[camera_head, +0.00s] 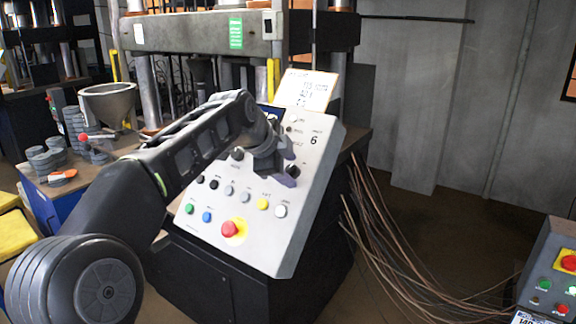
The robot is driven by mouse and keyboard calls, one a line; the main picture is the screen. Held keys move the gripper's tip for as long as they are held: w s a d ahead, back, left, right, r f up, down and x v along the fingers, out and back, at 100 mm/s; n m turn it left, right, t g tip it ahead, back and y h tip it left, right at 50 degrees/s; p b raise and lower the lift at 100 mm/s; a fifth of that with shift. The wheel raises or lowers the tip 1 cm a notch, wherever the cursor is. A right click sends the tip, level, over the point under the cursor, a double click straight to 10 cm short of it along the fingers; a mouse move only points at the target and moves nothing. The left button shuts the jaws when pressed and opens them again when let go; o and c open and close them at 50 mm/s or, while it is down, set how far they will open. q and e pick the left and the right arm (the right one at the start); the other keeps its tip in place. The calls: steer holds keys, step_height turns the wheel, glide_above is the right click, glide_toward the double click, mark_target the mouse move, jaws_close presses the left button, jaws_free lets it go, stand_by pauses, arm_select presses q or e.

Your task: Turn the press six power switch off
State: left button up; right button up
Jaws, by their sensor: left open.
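The press six control panel (308,200) is a tilted light grey box marked "6" in the middle of the head view. Its face carries dark knobs, rows of coloured buttons and a red stop button (230,229) on a yellow plate. My left arm reaches over the panel from the left. My left gripper (291,164) is open, its fingertips close to a dark knob (294,172) on the right of the panel. I cannot tell whether they touch it. The gripper and arm hide part of the panel's upper half, and I cannot read which control is the power switch. My right gripper is out of view.
A paper sheet (307,89) stands behind the panel, below the press frame (190,34). Several loose cables (372,232) hang to the right. Another control box (553,270) is at the lower right. A bench with grey discs (46,160) and a funnel (108,102) is left.

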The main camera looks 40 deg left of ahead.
arm_select(q)
steer(key=shift+c, duration=0.3)
jaws_close()
stand_by(0.3)
